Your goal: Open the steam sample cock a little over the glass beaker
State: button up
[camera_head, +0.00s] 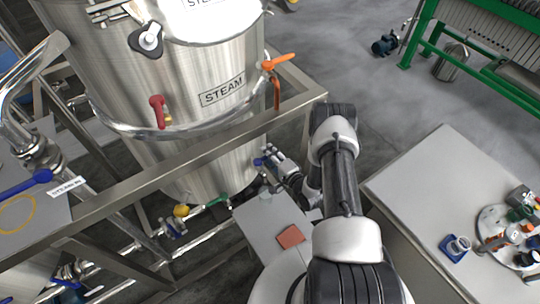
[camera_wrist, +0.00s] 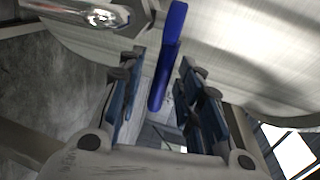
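A blue lever (camera_wrist: 168,55) stands between the two fingers of my gripper (camera_wrist: 160,68) in the wrist view. The fingers are open, with a gap visible on both sides of the lever. In the head view my gripper (camera_head: 268,160) is low beside the steel tank (camera_head: 205,150), at a small blue handle (camera_head: 258,162). I cannot read a label on that handle. A small, pale, glassy vessel (camera_head: 265,198), perhaps the glass beaker, stands on a grey stand (camera_head: 262,226) below my gripper. The cock's body and outlet are hidden or too small to tell.
An orange lever (camera_head: 280,62) and a red handle (camera_head: 157,103) sit higher on the tank, by a STEAM plate (camera_head: 222,92). A steel frame rail (camera_head: 200,150) crosses in front. A reddish square (camera_head: 290,237) lies on the stand. A grey table (camera_head: 420,190) is at right.

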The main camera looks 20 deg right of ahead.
jog(key=shift+c, duration=0.3)
grip_shut()
dwell(0.5)
